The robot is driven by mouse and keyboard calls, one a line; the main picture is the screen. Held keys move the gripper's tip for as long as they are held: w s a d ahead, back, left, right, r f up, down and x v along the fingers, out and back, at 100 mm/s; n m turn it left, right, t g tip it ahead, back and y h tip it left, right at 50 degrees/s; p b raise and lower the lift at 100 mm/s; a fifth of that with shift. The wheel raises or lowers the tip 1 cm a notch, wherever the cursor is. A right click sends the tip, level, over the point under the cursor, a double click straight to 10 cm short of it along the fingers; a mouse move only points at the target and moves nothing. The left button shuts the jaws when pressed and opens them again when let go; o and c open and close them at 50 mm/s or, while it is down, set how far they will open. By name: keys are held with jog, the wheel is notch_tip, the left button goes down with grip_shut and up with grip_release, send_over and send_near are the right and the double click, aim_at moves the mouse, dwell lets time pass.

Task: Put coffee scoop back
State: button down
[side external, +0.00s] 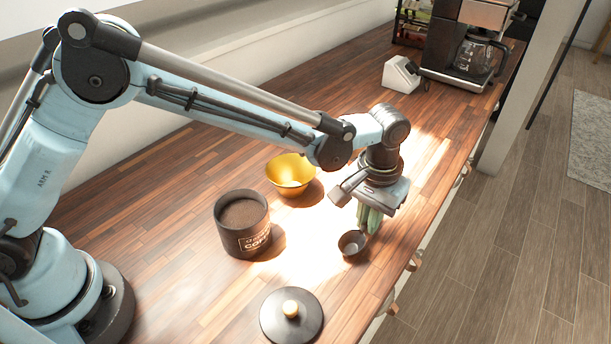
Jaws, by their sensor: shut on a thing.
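The coffee scoop (351,244) has a small dark round cup and is near the front edge of the wooden counter. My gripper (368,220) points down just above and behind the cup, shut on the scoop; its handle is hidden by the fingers. I cannot tell whether the cup touches the counter. The coffee canister (241,240), dark with lettering, stands open to the left, filled with brown ground coffee. Its round black lid (291,322) with a pale knob lies on the counter in front.
A yellow bowl (290,177) stands behind the canister. A coffee maker with a glass pot (478,58) and a small white holder (401,75) stand at the far end. The wooden counter (180,220) is clear left of the canister; its front edge is close to my gripper.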

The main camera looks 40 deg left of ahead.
jog(key=shift+f, duration=0.1)
jog(key=c, duration=1.2)
grip_release()
jog(key=shift+o, duration=0.2)
notch_tip(320, 180, up, 11)
jog(key=s+a+r+t, duration=0.1)
jog(key=a+r, duration=0.3)
jog(key=a, duration=0.3)
jog(key=s+a+f+t, duration=0.1)
jog(key=s+a+t, duration=0.2)
jog(key=s+a, duration=0.3)
jog(key=s+a+f+t, duration=0.1)
jog(key=s+a+t, duration=0.2)
jog(key=a, duration=1)
jog(key=s, duration=0.3)
jog(key=shift+s, duration=0.1)
